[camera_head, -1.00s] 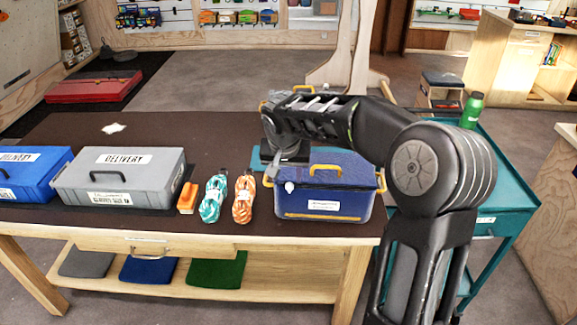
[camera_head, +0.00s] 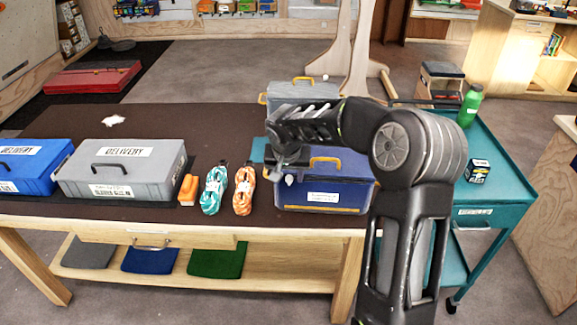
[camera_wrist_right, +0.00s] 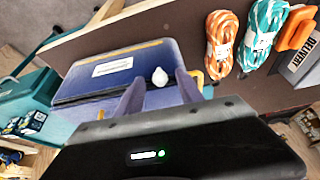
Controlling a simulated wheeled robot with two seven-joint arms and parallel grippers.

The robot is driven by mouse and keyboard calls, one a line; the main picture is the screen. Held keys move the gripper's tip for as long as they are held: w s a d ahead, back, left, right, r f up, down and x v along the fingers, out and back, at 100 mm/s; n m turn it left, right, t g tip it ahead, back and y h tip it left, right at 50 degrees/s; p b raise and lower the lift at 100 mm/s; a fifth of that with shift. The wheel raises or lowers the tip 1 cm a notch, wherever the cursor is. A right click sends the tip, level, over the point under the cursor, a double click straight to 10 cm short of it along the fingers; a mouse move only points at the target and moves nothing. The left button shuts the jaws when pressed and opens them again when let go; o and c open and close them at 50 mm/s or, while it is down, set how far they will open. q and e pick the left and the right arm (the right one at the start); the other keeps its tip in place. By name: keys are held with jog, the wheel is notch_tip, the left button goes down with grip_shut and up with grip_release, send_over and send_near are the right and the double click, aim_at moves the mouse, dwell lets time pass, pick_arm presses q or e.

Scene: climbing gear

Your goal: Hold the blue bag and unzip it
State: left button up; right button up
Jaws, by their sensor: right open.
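The blue bag (camera_head: 325,193) sits at the right end of the dark-topped table, with a yellow handle, yellow trim and a white label. A white zipper pull (camera_head: 289,180) hangs at its upper left front corner. My right gripper (camera_head: 286,170) is at that corner. In the right wrist view, my gripper's two dark fingers (camera_wrist_right: 160,80) are open, with the white pull (camera_wrist_right: 159,76) showing between their tips. I cannot tell whether they touch it. The bag (camera_wrist_right: 120,75) lies beyond the fingers. My left gripper is not in view.
Orange rope (camera_head: 244,190), teal rope (camera_head: 214,190) and an orange item (camera_head: 188,190) lie left of the bag. A grey delivery case (camera_head: 120,172) and a blue case (camera_head: 30,168) stand further left. A grey-blue bin (camera_head: 300,91) is behind. A teal cart (camera_head: 505,190) stands right.

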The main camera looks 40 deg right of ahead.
jog(key=shift+w+d+f, duration=0.15)
jog(key=shift+w+f, duration=0.05)
jog(key=shift+f, duration=0.35)
grip_shut()
jog(key=shift+o, duration=0.3)
grip_release()
